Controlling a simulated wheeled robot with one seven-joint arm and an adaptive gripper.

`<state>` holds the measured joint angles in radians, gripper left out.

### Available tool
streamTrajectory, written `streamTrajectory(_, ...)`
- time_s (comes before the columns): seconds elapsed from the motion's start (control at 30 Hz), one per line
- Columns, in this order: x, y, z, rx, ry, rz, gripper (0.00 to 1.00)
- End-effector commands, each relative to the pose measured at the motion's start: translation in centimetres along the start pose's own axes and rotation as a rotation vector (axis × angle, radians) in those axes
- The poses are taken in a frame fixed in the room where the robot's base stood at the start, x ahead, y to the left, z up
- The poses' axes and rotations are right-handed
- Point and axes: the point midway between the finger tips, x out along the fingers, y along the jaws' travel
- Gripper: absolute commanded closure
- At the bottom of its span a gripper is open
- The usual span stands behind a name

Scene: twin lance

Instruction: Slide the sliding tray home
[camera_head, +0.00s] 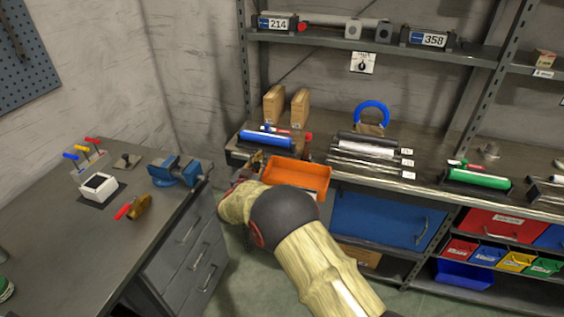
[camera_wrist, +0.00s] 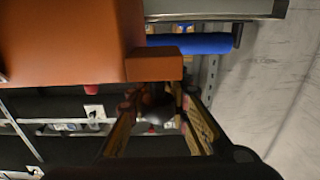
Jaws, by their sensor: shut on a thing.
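The sliding tray (camera_head: 300,175) is an open orange box standing out from the front of the shelf bench. In the wrist view its orange body (camera_wrist: 70,45) fills the upper left, with a small orange block (camera_wrist: 154,67) at its corner. My gripper (camera_head: 254,164) is at the left side of the tray, mostly hidden behind my own arm in the head view. In the wrist view the fingers of my gripper (camera_wrist: 158,112) close around a dark round knob (camera_wrist: 156,100) beside the orange block. How the knob joins the tray is hidden.
A blue roller (camera_head: 265,139) lies above and behind the tray. A blue panel (camera_head: 380,219) is right of it. A workbench (camera_head: 60,240) with a blue vise (camera_head: 178,172) and drawers stands left. Grey rollers (camera_head: 365,147) lie on the bench.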

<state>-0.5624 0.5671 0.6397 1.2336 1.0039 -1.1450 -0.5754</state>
Motion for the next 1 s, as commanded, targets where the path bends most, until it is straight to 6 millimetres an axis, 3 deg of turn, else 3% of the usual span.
streamTrajectory(0.03,-0.1,-2.0,0.0,0.003,0.001,-0.005,1.0)
streamTrajectory(0.2,0.0,-6.7,0.1,0.002,0.001,-0.003,1.0)
streamTrajectory(0.5,0.0,-12.2,0.0,0.002,0.001,-0.002,1.0)
streamTrajectory(0.7,0.0,-13.9,-0.1,0.001,0.001,-0.001,1.0)
streamTrajectory(1.0,0.1,-14.4,-0.1,0.001,0.0,-0.002,1.0)
